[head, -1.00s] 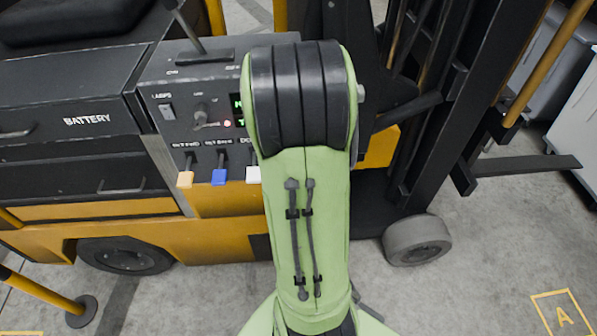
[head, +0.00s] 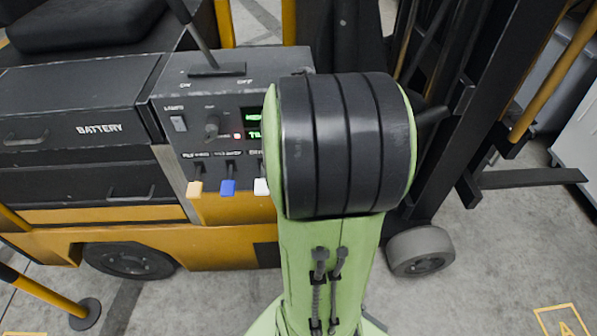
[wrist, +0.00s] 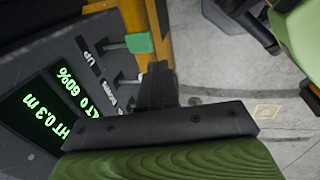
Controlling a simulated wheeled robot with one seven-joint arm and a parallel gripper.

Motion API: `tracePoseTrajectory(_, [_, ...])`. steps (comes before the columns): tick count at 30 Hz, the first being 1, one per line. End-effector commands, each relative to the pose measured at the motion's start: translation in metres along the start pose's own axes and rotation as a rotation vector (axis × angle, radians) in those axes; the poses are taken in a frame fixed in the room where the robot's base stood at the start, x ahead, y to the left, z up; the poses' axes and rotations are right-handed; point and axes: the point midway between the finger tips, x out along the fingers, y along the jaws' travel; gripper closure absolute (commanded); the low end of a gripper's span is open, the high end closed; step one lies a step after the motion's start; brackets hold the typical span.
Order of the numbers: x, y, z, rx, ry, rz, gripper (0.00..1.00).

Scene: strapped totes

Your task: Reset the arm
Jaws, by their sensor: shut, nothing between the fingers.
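My gripper (wrist: 158,72) shows in the wrist view as a dark bar with its fingers together, shut and empty. It appears in front of the forklift's control panel (wrist: 30,135), apart from it as far as I can tell. In the head view my green arm with its black banded joint rises in the middle and hides the right part of the control panel (head: 205,95); my gripper is hidden there. A green-tipped lever (wrist: 139,42) shows in the wrist view.
The yellow and black forklift (head: 190,240) fills the left and middle, with its dark mast (head: 480,90) to the right. A yellow post (head: 45,292) stands at the lower left. Grey floor (head: 490,270) is open at the lower right.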

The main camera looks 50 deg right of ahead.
Motion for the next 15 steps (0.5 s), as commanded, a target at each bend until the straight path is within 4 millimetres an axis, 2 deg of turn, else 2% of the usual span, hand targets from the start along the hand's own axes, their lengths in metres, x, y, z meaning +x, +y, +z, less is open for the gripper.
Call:
tracePoseTrajectory(13, [0.0000, 0.0001, -0.0001, 0.000, 0.000, 0.000, 1.00])
tracePoseTrajectory(15, [-0.0045, -0.0017, -0.0058, 0.011, 0.009, 0.007, 1.00])
